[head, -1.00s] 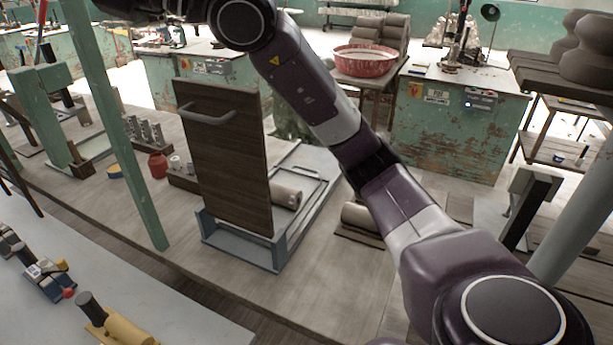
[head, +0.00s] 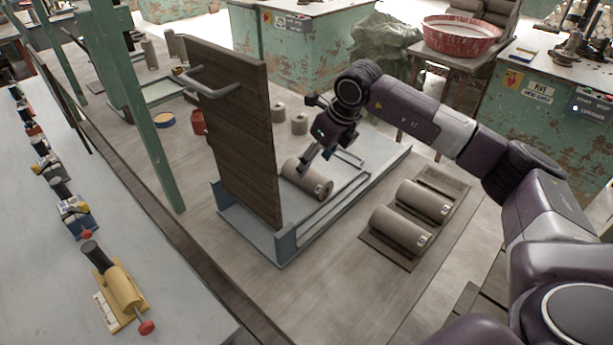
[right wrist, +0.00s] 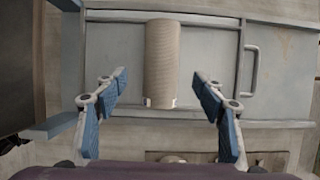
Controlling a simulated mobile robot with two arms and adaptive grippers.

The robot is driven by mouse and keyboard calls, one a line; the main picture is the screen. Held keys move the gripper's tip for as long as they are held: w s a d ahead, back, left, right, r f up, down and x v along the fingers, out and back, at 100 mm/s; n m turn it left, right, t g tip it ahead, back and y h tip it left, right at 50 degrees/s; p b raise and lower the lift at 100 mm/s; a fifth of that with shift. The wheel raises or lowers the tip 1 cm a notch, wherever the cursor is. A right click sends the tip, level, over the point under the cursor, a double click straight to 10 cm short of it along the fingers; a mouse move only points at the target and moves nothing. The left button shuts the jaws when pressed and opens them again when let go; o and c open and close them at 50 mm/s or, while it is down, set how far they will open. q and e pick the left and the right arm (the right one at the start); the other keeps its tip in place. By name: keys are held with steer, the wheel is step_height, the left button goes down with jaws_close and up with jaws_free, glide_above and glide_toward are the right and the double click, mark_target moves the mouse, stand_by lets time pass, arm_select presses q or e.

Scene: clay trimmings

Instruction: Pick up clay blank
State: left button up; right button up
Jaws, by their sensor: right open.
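A grey-beige clay blank (head: 308,181), a lying cylinder with a small label at one end, rests on a blue-grey metal tray (head: 376,168) behind an upright dark wooden panel (head: 245,140). My right gripper (head: 316,164) hangs just above the blank, fingers pointing down; part of the blank is hidden behind it. In the right wrist view, the blank (right wrist: 162,62) lies lengthwise between the open fingers (right wrist: 160,80) of the right gripper, with a gap on both sides. The gripper holds nothing. My left gripper is out of view.
Two similar cylinders (head: 401,231) lie on a wooden board right of the tray. The panel with its handle (head: 212,90) stands close to the gripper's left. Small upright cylinders (head: 299,123) stand behind. A green post (head: 148,120) rises at the left.

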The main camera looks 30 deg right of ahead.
mark_target(310, 171)
steer(key=shift+f, duration=0.45)
steer(key=p+x, duration=0.2)
steer(key=x, duration=0.3)
steer(key=shift+w+f, duration=0.15)
steer(key=shift+f, duration=0.15)
steer(key=shift+w+f, duration=0.1)
steer(key=shift+f, duration=0.15)
steer(key=shift+c, duration=0.4)
steer(key=c, duration=1.5)
steer(key=shift+w+r, duration=0.1)
jaws_close()
steer(key=shift+r, duration=0.1)
